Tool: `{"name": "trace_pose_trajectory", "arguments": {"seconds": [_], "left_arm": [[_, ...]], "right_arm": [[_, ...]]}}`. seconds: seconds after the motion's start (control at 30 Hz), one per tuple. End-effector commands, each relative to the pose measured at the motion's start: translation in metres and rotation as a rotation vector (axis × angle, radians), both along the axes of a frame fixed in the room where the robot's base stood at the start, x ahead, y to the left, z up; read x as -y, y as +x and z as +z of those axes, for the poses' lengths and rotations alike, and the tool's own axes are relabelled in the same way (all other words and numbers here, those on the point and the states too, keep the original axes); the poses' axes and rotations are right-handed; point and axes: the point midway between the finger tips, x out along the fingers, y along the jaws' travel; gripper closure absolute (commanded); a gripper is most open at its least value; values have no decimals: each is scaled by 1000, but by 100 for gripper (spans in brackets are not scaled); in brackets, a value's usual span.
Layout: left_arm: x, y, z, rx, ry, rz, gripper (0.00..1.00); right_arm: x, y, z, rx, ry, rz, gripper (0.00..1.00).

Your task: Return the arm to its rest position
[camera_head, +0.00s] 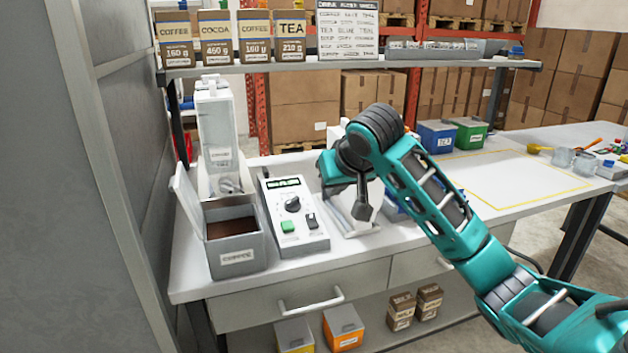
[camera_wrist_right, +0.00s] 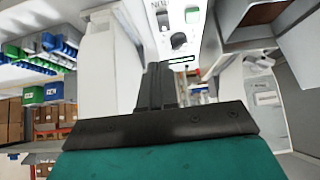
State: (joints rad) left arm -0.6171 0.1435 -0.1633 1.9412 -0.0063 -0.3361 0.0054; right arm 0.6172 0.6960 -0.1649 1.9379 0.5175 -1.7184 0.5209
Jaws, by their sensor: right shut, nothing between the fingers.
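My right arm comes in from the right in the head view, bent over the bench. Its gripper (camera_head: 362,210) points downward just right of the control box (camera_head: 293,215), with a white stand (camera_head: 350,222) behind it. In the right wrist view the dark fingers (camera_wrist_right: 158,80) are together with nothing between them. The control box (camera_wrist_right: 182,30) shows beyond the fingertips there. I cannot tell how far the fingertips are from the bench or stand. My left gripper is in neither view.
An open coffee bin (camera_head: 235,250) and a tall white dispenser (camera_head: 217,135) stand left of the control box. A shelf (camera_head: 340,65) with cartons spans above the bench. Blue (camera_head: 436,136) and green (camera_head: 469,133) bins stand behind the arm. The yellow-outlined area (camera_head: 520,180) looks clear.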

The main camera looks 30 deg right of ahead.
Motion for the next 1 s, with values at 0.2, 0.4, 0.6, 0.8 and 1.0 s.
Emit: {"name": "trace_pose_trajectory", "arguments": {"seconds": [0.2, 0.4, 0.6, 0.8, 1.0], "left_arm": [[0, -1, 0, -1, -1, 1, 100], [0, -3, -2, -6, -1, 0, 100], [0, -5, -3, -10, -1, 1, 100], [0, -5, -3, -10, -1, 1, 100], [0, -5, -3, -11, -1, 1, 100]], "right_arm": [[-1, 0, -1, 0, 0, 1, 100], [-21, 3, -50, 2, 7, 73, 100], [-70, -13, -154, 45, 20, 223, 100], [-115, -66, -244, 108, 27, 337, 100], [-153, -141, -303, 177, 15, 409, 100]]}}
